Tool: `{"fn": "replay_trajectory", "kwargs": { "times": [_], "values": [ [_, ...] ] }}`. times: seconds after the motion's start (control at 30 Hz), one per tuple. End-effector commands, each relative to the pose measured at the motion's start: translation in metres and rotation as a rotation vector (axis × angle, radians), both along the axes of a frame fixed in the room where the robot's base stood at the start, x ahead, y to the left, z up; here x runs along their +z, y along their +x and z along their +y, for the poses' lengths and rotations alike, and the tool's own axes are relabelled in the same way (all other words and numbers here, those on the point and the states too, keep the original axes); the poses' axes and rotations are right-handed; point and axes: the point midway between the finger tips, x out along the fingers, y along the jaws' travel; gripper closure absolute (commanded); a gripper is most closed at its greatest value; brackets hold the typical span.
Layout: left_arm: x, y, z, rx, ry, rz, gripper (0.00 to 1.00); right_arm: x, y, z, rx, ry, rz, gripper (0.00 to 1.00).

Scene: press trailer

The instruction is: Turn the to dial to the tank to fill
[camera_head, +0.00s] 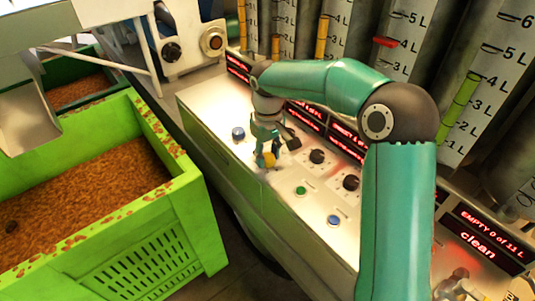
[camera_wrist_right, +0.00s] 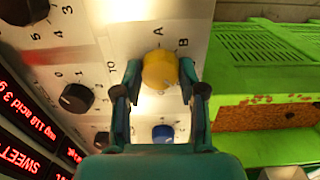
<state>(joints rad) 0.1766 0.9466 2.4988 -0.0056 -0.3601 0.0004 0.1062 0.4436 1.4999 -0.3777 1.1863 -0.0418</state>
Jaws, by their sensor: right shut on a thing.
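The yellow to dial (camera_wrist_right: 160,70) sits on the pale control panel, with the letters A and B beside it and "TO" printed near one finger in the right wrist view. In the head view its yellow knob (camera_head: 269,160) shows low between my fingers. My right gripper (camera_wrist_right: 158,85) is shut on this dial, one finger on each side. In the head view my right gripper (camera_head: 268,155) points down at the panel (camera_head: 205,105). The fingers hide part of the dial's markings. My left gripper is not in view.
Tanks with level scales (camera_head: 465,110) and red displays (camera_head: 478,235) stand behind. A green crate (camera_head: 190,205) of brown material is at left.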

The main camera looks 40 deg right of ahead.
Motion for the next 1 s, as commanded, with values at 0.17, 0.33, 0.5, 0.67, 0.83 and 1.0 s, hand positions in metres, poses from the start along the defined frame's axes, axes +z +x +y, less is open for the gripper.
{"fn": "replay_trajectory", "kwargs": {
  "times": [0.17, 0.33, 0.5, 0.67, 0.83, 1.0],
  "values": [
    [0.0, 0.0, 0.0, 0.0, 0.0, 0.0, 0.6, 0.001, 0.001, 0.001, 0.001, 0.001, -0.005, 0.94],
    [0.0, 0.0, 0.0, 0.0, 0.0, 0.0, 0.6, 0.001, 0.001, 0.001, 0.001, 0.001, -0.004, 0.34],
    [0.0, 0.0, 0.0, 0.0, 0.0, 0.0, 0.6, 0.0, 0.001, 0.001, 0.001, 0.001, -0.002, 0.34],
    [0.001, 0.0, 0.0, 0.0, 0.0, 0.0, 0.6, 0.002, 0.001, 0.0, 0.001, 0.001, -0.002, 0.34],
    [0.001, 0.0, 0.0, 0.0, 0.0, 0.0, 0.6, 0.016, 0.001, 0.0, 0.001, 0.0, -0.005, 0.34],
    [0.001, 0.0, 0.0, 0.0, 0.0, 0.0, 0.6, 0.047, 0.002, 0.001, 0.001, 0.001, -0.007, 0.34]
  ]
}}
